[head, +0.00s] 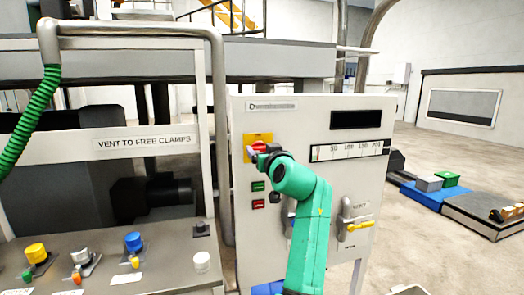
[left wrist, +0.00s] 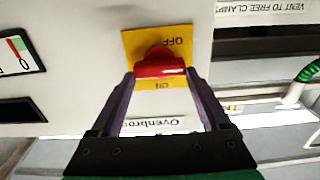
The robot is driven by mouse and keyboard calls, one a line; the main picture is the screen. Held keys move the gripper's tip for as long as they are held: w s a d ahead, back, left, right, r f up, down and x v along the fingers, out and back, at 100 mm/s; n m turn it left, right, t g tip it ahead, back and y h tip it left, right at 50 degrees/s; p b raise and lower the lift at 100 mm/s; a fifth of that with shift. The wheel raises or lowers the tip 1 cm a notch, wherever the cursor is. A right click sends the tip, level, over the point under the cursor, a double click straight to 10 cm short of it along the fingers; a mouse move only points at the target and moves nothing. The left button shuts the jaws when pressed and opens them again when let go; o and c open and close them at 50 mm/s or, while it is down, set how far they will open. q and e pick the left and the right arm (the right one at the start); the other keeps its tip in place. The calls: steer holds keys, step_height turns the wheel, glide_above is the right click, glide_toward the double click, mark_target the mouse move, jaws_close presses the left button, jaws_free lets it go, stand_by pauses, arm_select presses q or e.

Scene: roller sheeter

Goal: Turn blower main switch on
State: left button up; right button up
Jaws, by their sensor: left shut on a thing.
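The blower main switch is a red rotary knob (left wrist: 160,66) on a yellow plate (left wrist: 180,42) marked OFF and ON; the plate also shows in the head view (head: 258,139), on the grey cabinet's front. My left gripper (head: 264,152) reaches up to it from below. In the left wrist view its two purple fingers (left wrist: 160,74) are shut on the knob, one at each end. The knob's long handle lies level across the plate, between the two words. The wrist view shows the lettering upside down. My right gripper is in neither view.
Below the switch are a green button (head: 258,186) and a red button (head: 258,204). A lever with a yellow handle (head: 360,226) is to the right, beside my arm. A panel with several knobs (head: 150,262) and a grey pipe (head: 215,100) stand to the left.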

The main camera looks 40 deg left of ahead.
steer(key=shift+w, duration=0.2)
arm_select(q)
steer(key=shift+m+p, duration=0.4)
steer(key=shift+m, duration=0.5)
steer(key=m+p, duration=0.1)
steer(key=m, duration=0.1)
steer(key=m+p, duration=0.1)
steer(key=m, duration=0.2)
steer(key=shift+w+r, duration=0.1)
steer(key=shift+w, duration=0.1)
steer(key=m+p, duration=0.2)
steer(key=m, duration=0.1)
steer(key=shift+d, duration=0.1)
steer(key=m+p, duration=0.2)
steer(key=m, duration=0.1)
steer(key=shift+m, duration=0.3)
steer(key=m+p, duration=0.3)
steer(key=m, duration=0.1)
steer(key=shift+w, duration=0.1)
steer(key=shift+f, duration=0.2)
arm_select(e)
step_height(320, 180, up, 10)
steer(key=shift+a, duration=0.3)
arm_select(q)
steer(key=shift+m+p, duration=0.3)
steer(key=shift+m, duration=0.1)
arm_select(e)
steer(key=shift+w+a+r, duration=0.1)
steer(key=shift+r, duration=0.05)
